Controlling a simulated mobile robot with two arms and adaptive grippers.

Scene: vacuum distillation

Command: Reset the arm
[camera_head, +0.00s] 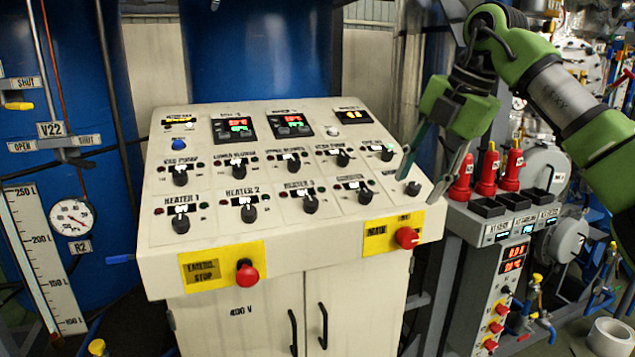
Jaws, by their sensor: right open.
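My right arm comes in from the upper right, green and silver. Its gripper (422,172) points down, with its two fingers apart and nothing between them. It is over the right edge of a cream control panel (340,236), near the panel's last lower knob (413,188). From this view I cannot tell whether a fingertip touches the panel. My left gripper does not show.
The panel carries several black knobs, a red emergency stop (247,273) and another red knob (407,237). A blue tank (75,190) with a gauge (71,217) stands at left.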

